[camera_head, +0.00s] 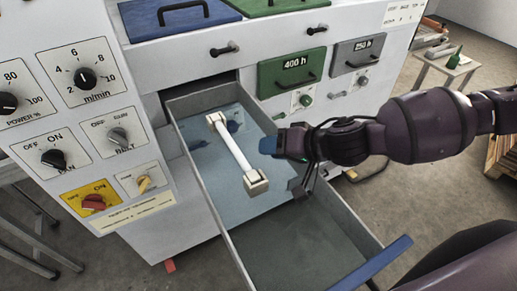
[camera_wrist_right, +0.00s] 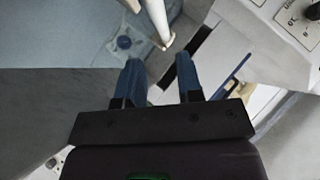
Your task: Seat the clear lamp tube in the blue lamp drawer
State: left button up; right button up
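The blue lamp drawer (camera_head: 345,216) is pulled out of the white cabinet, with a blue front edge and a pale blue panel on its floor. A whitish lamp tube (camera_head: 234,148) lies lengthwise in it, between two cream end blocks (camera_head: 256,182). I cannot tell whether it is fully seated. In the right wrist view the tube (camera_wrist_right: 158,18) shows at the top, beyond the fingertips. My right gripper (camera_head: 292,168) is over the drawer, to the right of the tube and apart from it. Its blue fingers (camera_wrist_right: 160,64) are open with nothing between them. My left gripper is out of view.
The cabinet carries a control panel with knobs (camera_head: 88,79) at left. Closed green (camera_head: 292,72) and grey (camera_head: 358,53) drawers are behind my right arm. A small table (camera_head: 446,65) with a green bottle stands at the back right. The drawer's front half is empty.

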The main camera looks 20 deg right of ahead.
jog(key=shift+v, duration=1.35)
